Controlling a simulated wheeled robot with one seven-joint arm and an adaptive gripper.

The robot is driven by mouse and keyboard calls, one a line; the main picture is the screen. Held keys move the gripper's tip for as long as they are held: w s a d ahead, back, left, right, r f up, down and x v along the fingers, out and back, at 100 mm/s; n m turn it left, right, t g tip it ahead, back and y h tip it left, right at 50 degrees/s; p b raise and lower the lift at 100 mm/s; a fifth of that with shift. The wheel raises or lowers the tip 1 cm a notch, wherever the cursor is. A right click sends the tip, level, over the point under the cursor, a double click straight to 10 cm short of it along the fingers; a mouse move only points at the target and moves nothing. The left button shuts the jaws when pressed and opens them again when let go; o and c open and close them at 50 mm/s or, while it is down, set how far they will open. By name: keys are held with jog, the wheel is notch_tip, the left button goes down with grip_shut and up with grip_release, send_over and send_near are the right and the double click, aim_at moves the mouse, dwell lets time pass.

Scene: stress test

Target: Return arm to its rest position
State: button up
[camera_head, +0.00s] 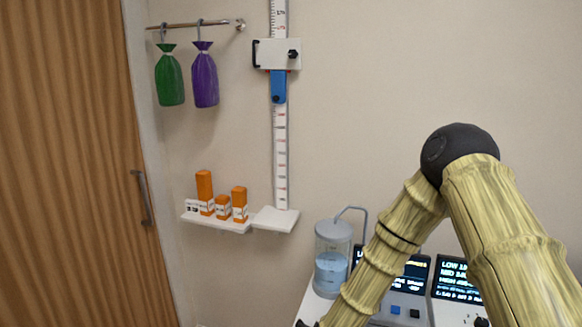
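My arm (500,235), textured like bamboo with a dark elbow joint, rises from the lower right and bends down toward the bottom centre. It covers part of the equipment behind it. My gripper is at or below the bottom edge of the view; only a small dark bit shows near the bottom, too little to tell its fingers. Whether it holds anything is hidden.
Behind the arm stand a clear jar of blue liquid (331,268) with a bent tube and monitors (458,280) on a white surface. A wall shelf (215,221) holds orange bottles (205,188). A vertical scale (281,150), hanging bags (205,80) and a wooden door (70,170) are left.

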jog(key=s+d+f+n+g, duration=0.15)
jog(key=s+d+f, duration=0.25)
jog(key=s+f, duration=0.45)
jog(key=s+d+f+n+g, duration=0.1)
jog(key=s+d+f+g, duration=0.3)
jog(key=s, duration=0.7)
jog(key=s+d+f+g, duration=0.1)
jog(key=s+d, duration=0.2)
jog(key=s, duration=0.4)
jog(key=s+d+f+n+g, duration=0.1)
jog(key=s+d+f+g, duration=0.1)
jog(key=s, duration=0.5)
jog(key=s+d+f+n+g+h, duration=0.1)
jog(key=s+d+f, duration=0.1)
jog(key=s+d, duration=0.2)
jog(key=s+b, duration=0.1)
jog(key=s, duration=0.2)
jog(key=shift+d+f, duration=0.2)
jog(key=shift+d, duration=0.2)
